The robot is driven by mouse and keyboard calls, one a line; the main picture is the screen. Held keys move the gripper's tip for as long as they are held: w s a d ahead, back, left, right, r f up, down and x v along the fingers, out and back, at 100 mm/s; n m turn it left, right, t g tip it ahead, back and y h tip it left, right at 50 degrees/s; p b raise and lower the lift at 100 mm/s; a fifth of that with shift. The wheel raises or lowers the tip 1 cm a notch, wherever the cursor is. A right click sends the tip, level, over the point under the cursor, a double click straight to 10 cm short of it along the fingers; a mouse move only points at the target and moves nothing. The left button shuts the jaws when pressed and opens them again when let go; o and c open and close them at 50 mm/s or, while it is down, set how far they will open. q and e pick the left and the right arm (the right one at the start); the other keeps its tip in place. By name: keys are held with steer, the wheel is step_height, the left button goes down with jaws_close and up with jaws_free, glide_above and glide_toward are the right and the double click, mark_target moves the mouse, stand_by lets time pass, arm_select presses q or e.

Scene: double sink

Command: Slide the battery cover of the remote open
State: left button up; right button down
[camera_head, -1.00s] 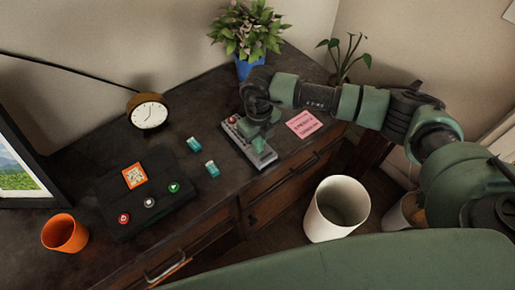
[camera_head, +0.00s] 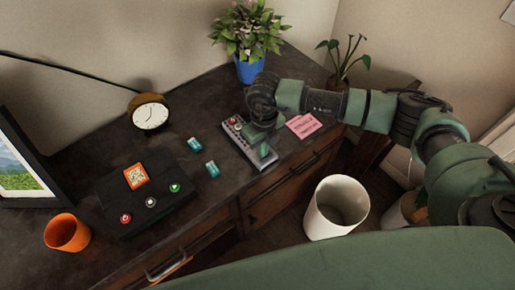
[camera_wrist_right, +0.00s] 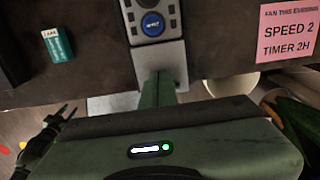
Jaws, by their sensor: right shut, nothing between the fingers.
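The grey remote (camera_head: 235,125) lies on the dark desk, its red button towards the back and its plain end towards the front edge. In the right wrist view the remote's blue button (camera_wrist_right: 152,24) and the plain light-grey end (camera_wrist_right: 172,55), where a battery cover could sit, show. My right gripper (camera_head: 263,148) is shut and empty, pointing down at this plain end. Its fingertips (camera_wrist_right: 158,78) overlap the end; I cannot tell whether they touch. They hide part of it, and no open compartment shows. A dark green claw, likely my left gripper (camera_wrist_right: 68,110), shows at lower left.
Two teal batteries (camera_head: 194,144) (camera_head: 211,169) lie left of the remote, beside a black box (camera_head: 150,208). A pink note (camera_head: 304,125) lies right of it. A blue plant pot (camera_head: 249,70) stands behind. A white bin (camera_head: 335,210) stands below the desk's front edge.

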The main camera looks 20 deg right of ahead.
steer(key=s+d+p, duration=0.2)
steer(key=s, duration=0.3)
steer(key=shift+s, duration=0.35)
stand_by(2.0)
steer(key=shift+f, duration=0.1)
step_height(320, 180, up, 7)
steer(key=p, duration=0.4)
steer(key=shift+w, duration=0.15)
stand_by(0.6)
